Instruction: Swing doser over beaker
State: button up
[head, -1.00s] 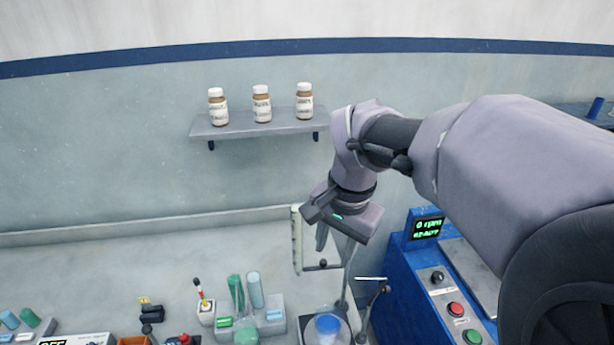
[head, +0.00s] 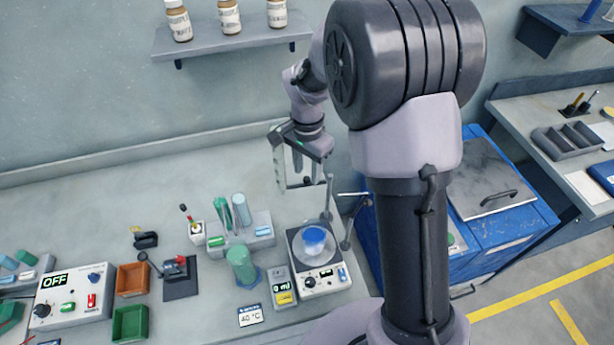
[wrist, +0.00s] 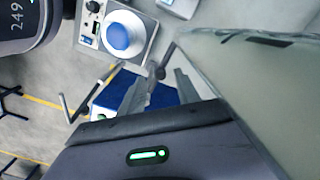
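A beaker with blue contents (head: 315,240) stands on a white stirrer plate (head: 325,278). In the wrist view its round blue top (wrist: 123,36) shows at upper middle. A thin grey bent arm on a post (head: 346,225), with a pale bar at its top, stands right of the plate; it may be the doser. In the wrist view a bent rod (wrist: 92,94) shows left of my fingers. My gripper (head: 305,172) hangs behind and above the beaker. In the wrist view its two fingers (wrist: 160,85) stand apart with nothing visibly held. A second post (head: 328,197) rises behind the beaker.
A pale framed panel (head: 280,160) stands close beside my gripper; a glassy panel (wrist: 255,80) fills the wrist view's right side. A blue cabinet (head: 505,225) stands right. A tube rack (head: 240,240) and green cylinder (head: 242,266) stand left. Bottles sit on a wall shelf (head: 230,38).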

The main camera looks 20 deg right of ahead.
jog(key=shift+f, duration=1.2)
jog(key=shift+c, duration=0.2)
grip_shut()
jog(key=shift+w, duration=0.1)
